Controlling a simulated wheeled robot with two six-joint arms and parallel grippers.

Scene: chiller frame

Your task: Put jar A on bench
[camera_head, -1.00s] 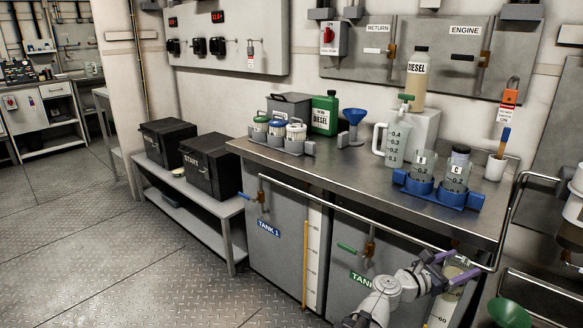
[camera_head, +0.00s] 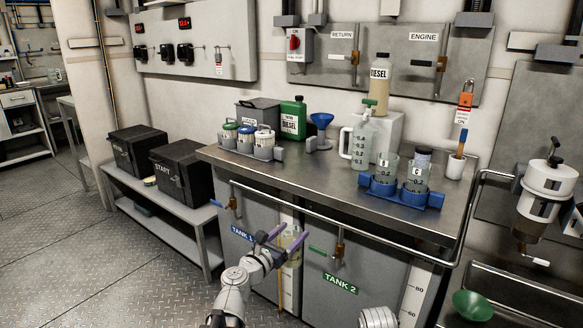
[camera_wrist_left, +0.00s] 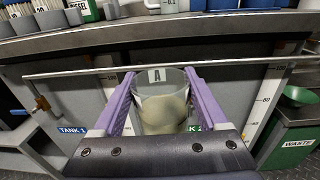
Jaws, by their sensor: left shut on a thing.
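Jar A (camera_wrist_left: 162,100) is a clear jar with an "A" label and cloudy yellowish liquid. My left gripper (camera_head: 294,233) is shut on it, with purple fingers on both sides of the jar in the left wrist view (camera_wrist_left: 160,85). In the head view the jar (camera_head: 291,249) is partly hidden by the fingers and held upright in front of the tank fronts, below the level of the bench top. The steel bench (camera_head: 290,178) is behind and above it. My right gripper is not in view.
A rail (camera_head: 345,228) runs along the bench's front edge. On the bench stand a blue holder (camera_head: 402,193) with two jars, a measuring jug (camera_head: 361,146), a blue funnel (camera_head: 321,124) and a filter set (camera_head: 250,146). The bench's front middle is clear. A green funnel (camera_head: 473,304) is lower right.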

